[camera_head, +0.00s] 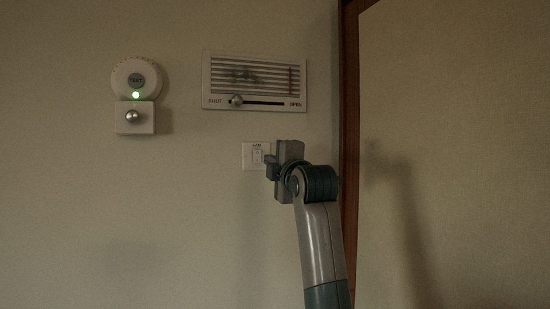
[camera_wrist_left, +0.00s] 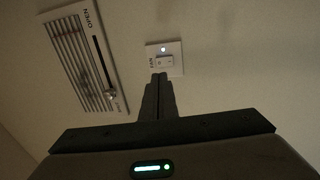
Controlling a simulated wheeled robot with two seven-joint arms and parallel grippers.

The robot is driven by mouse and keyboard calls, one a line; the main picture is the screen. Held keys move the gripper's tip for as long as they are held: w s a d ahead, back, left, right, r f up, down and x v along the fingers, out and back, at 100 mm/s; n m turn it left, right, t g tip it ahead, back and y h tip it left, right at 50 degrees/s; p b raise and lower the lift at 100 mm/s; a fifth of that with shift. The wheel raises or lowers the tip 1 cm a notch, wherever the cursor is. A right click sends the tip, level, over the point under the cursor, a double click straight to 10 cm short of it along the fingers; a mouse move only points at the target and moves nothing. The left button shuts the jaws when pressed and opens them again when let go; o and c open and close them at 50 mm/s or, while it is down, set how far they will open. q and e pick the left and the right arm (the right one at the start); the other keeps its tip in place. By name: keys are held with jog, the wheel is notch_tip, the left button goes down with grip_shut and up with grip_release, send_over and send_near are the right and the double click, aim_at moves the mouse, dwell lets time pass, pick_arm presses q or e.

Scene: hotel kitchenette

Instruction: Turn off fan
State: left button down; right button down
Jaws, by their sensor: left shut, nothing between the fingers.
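The fan switch (camera_head: 255,154) is a small white wall plate with a label above a rocker. In the left wrist view the fan switch (camera_wrist_left: 165,60) shows a small lit white light beside the rocker. My left gripper (camera_head: 268,158) is shut and empty, just to the right of the rocker in the head view. In the left wrist view my left gripper's closed fingertips (camera_wrist_left: 160,77) overlap the edge of the plate, close to the rocker. I cannot tell whether they touch it. My right gripper is not in view.
A wall vent (camera_head: 254,80) with a slider between SHUT and OPEN is above the switch; its knob is at the SHUT end. A brown wooden post (camera_head: 350,120) stands right of my arm.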

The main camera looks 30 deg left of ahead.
pick_arm(q)
jog(key=p, duration=0.5)
send_near(257, 153)
jog(key=x, duration=0.5)
jog(key=shift+w+r, duration=0.1)
jog(key=shift+w+a, duration=0.45)
jog(key=shift+a, duration=0.1)
